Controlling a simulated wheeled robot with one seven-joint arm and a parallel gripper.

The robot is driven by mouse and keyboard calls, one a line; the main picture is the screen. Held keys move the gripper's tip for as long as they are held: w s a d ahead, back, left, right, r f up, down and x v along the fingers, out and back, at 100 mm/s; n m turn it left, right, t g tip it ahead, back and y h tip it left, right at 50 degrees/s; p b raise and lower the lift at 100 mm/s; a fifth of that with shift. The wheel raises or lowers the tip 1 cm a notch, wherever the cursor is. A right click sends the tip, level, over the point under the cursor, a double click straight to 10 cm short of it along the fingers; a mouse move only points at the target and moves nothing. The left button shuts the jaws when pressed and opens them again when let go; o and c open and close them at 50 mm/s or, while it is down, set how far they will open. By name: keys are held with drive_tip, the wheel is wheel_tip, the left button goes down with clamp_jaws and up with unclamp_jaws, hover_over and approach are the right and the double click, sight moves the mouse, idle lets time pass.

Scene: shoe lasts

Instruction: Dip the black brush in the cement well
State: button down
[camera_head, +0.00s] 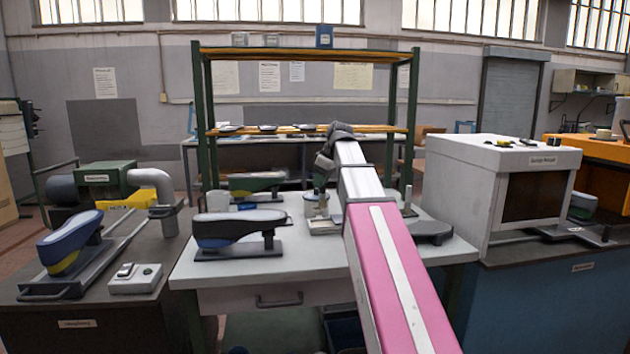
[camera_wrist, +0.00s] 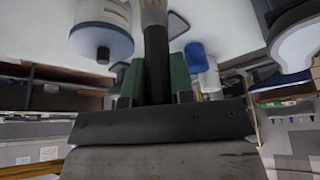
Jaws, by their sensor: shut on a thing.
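My gripper shows in the wrist view (camera_wrist: 153,82), its green fingers shut on the black brush (camera_wrist: 157,62). The brush's dark handle stands between the fingers, with pale bristles (camera_wrist: 153,13) at the picture's top edge. In the head view my gripper (camera_head: 321,186) hangs over the middle of the light table, and the brush is too small to make out there. A small pot-like holder on a pale base (camera_head: 325,228) stands below it; I cannot tell if this is the cement well. A white-and-grey labelled container (camera_wrist: 103,32) is left of the brush in the wrist view.
A shoe last on a stand (camera_head: 238,229) is at the table's front left. A white can (camera_head: 218,200) is behind it. A blue-and-white container (camera_wrist: 196,60) is right of the brush. A white cabinet (camera_head: 465,190) stands to the right. The table's front middle is clear.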

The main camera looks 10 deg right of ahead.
sight(322, 193)
drive_tip(key=shift+f, duration=3)
drive_tip(key=shift+f, duration=0.6)
drive_tip(key=shift+r, duration=3.6)
